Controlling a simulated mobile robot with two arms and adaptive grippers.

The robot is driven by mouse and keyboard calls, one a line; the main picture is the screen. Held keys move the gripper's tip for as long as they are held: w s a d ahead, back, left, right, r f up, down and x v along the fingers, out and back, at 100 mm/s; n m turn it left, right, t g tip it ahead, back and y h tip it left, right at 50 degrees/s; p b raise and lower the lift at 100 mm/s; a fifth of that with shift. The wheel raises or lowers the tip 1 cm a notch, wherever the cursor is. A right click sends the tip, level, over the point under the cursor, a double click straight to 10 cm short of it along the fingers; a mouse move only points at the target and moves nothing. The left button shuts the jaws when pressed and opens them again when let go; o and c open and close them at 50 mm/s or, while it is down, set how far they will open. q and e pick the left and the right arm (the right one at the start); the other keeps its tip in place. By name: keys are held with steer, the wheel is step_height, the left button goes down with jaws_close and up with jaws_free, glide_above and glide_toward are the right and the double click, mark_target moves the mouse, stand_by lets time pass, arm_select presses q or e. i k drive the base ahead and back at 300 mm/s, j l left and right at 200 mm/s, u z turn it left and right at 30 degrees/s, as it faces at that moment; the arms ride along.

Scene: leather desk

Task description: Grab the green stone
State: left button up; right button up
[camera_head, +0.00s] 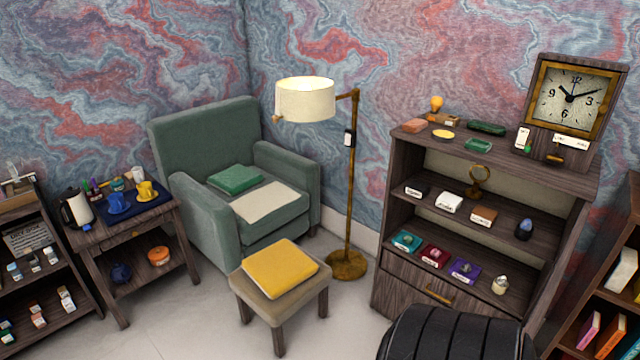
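I cannot tell for certain which item is the green stone. A small green thing (528,149) sits on top of the wooden shelf unit (393,200), just below a white card. A teal box (406,241) with a small item in it stands at the left of the lower open shelf; its contents are too small to make out. A green dish (478,145) and a dark green tray (486,128) also lie on the unit's top. Neither of my grippers is in view.
A black ribbed padded shape (455,335) blocks the unit's lower front. A floor lamp (350,200), a stool (278,295) with a yellow cushion and a green armchair (195,130) stand to its left. Pale floor (200,335) is clear at the front left.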

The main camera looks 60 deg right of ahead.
mark_target(407, 239)
steer(key=i+l+u, duration=0.1)
steer(key=u, duration=1.25)
steer(key=l+z, duration=0.1)
steer(key=l, duration=0.4)
steer(key=i+l+z, duration=0.1)
steer(key=l, duration=0.4)
steer(key=k+l+z, duration=0.1)
steer(key=l+z, duration=0.25)
steer(key=l, duration=0.15)
steer(key=l+z, duration=0.4)
steer(key=l, duration=0.15)
steer(key=l+z, duration=0.35)
steer(key=l, duration=0.2)
steer(key=i+l+z, duration=0.1)
steer(key=l+z, duration=0.3)
steer(key=l, duration=0.4)
steer(key=z, duration=0.4)
steer(key=l+z, duration=0.15)
steer(key=z, duration=0.25)
steer(key=i+z, duration=0.1)
steer(key=z, duration=0.7)
